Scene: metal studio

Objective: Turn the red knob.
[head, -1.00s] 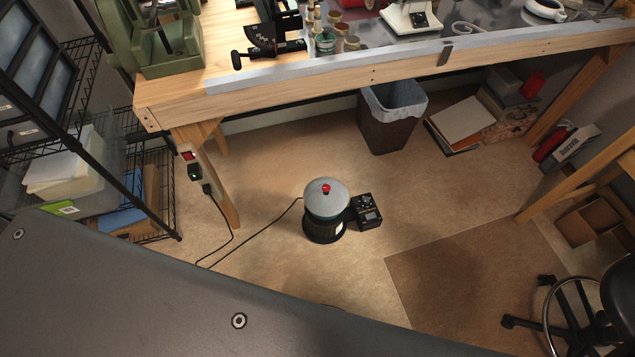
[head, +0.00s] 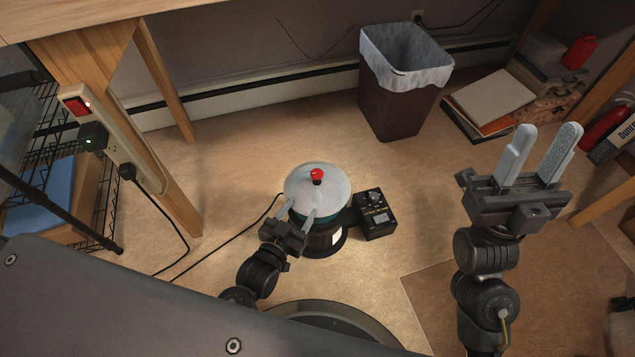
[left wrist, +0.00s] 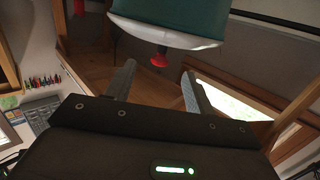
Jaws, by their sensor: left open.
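The red knob (head: 317,175) sits on top of a round device with a pale grey lid (head: 322,190), a teal band and a dark base on the floor. My left gripper (head: 300,210) is open and empty, its fingertips at the near side of the lid in the head view. In the left wrist view the device hangs inverted at the top, and the knob (left wrist: 159,58) shows beyond my fingers, between them and apart from them. My right gripper (head: 548,130) is open and empty, pointing up at the right, well away from the knob.
A black control box (head: 375,215) stands right beside the device. A cable runs from it to a power strip (head: 115,138) on the table leg. A lined waste bin (head: 392,108) and books (head: 492,105) stand behind. Floor right of the control box is clear.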

